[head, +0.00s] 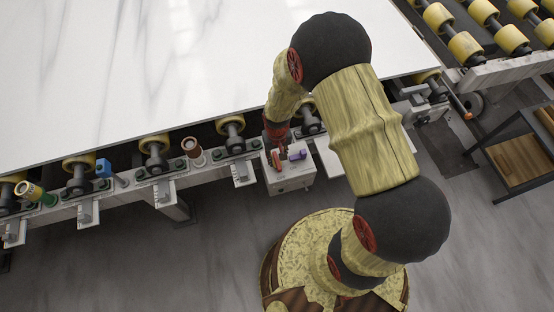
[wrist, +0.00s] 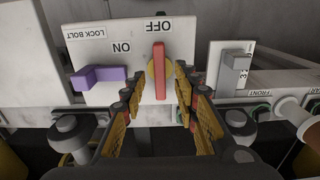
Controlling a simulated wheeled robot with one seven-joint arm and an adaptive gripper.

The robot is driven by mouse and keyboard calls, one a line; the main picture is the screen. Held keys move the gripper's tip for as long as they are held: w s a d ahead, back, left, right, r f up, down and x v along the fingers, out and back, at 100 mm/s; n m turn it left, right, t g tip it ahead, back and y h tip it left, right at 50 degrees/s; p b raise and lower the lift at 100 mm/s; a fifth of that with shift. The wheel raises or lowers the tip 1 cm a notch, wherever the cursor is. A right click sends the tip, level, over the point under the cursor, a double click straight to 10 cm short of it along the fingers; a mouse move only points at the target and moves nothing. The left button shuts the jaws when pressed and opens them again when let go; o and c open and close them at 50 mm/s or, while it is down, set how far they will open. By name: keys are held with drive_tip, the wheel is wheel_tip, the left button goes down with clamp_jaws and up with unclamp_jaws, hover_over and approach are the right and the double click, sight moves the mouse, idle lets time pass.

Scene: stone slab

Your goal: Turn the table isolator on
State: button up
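The isolator is a pale box (head: 292,180) at the slab table's front edge; its face (wrist: 205,38) fills the upper wrist view. A red handle (wrist: 160,72) on a yellow disc stands upright in that view, its top toward the OFF label (wrist: 157,25). The ON label (wrist: 122,48) is to its left. A purple lever (wrist: 98,76) sits left, below the LOCK BOLT label (wrist: 85,33); it also shows in the head view (head: 298,155). My gripper (wrist: 157,88) is open, with fingers either side of the red handle. I cannot tell whether they touch it.
A white slab (head: 120,70) lies on rollers behind the box. Floor in front is clear.

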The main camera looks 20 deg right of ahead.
drive_tip(key=shift+f, duration=1.15)
drive_tip(key=shift+c, duration=1.1)
clamp_jaws()
